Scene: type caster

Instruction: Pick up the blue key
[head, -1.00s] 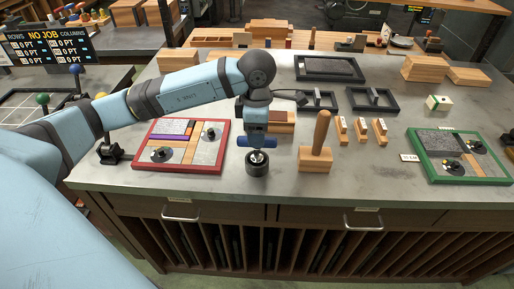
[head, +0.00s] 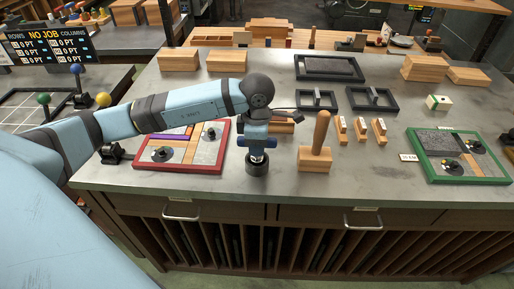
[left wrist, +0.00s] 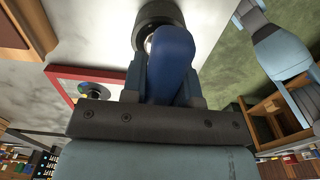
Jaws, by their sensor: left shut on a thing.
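The blue key (head: 243,142) has a thick rounded blue handle lying crosswise in the head view. It stands over a dark round holder (head: 257,168) near the front edge of the bench, and its lower part is hidden. My left gripper (head: 257,153) points down over it and is shut on its handle. In the left wrist view the blue key (left wrist: 172,58) sits between the fingers of my left gripper (left wrist: 166,84), close above the holder (left wrist: 158,16). I cannot tell if the key is still seated in it. My right gripper is not in view.
A red-framed tray (head: 182,170) lies to the left of the holder. A wooden block with an upright handle (head: 316,160) stands close to the right. A green-framed tray (head: 462,178) lies at the far right. The bench's front edge is close to the holder.

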